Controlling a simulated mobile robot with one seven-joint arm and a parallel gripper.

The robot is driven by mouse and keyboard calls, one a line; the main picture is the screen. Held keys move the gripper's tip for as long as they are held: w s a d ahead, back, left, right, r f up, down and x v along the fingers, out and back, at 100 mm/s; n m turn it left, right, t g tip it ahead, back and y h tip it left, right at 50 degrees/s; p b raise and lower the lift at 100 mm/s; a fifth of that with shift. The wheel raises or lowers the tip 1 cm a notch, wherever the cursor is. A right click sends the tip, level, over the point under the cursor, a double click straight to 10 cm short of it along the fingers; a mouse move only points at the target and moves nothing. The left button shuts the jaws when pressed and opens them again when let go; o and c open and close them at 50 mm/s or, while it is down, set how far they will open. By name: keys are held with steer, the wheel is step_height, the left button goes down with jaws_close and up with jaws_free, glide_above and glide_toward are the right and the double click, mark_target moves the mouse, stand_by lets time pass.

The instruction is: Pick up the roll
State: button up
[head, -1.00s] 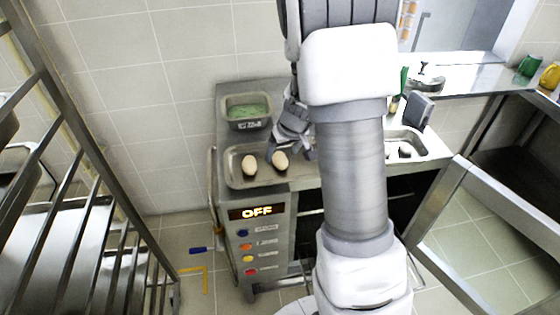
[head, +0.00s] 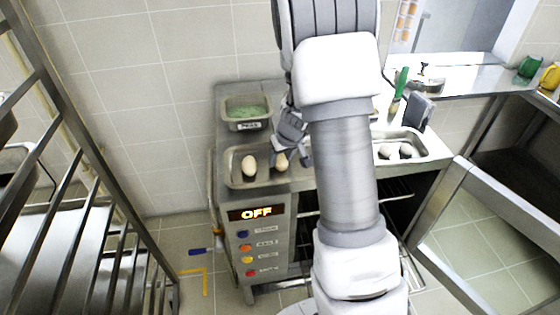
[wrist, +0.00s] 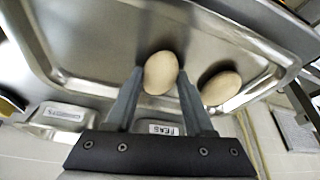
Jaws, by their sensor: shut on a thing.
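The pale tan roll (head: 281,161) is at the right part of the left metal tray (head: 234,182) on the counter. My gripper (head: 287,150) reaches down to it from above, partly hidden by my arm. In the wrist view the roll (wrist: 160,73) sits between the two fingertips of my gripper (wrist: 160,80), which is shut on it. A second roll (head: 249,165) lies to its left in the same tray. It also shows in the wrist view (wrist: 221,88), to the right of the held roll and apart from it. I cannot tell whether the held roll touches the tray.
A small labelled pan (head: 247,112) with green contents stands behind the tray. Another tray at the right holds pale rolls (head: 396,150). A green-handled tool (head: 400,84) is behind it. The panel below reads OFF (head: 257,213). A metal rack (head: 75,190) stands at the left.

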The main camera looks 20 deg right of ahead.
mark_target(281, 159)
jaws_close()
steer(key=shift+r, duration=0.1)
steer(key=shift+r, duration=0.25)
step_height(281, 159, up, 4)
steer(key=shift+w+f+p, duration=0.1)
steer(key=shift+f+p, duration=0.05)
steer(key=shift+p, duration=0.4)
steer(key=s+d+r+b, duration=0.1)
steer(key=s+d+r, duration=0.5)
steer(key=d, duration=0.4)
steer(key=shift+r, duration=0.3)
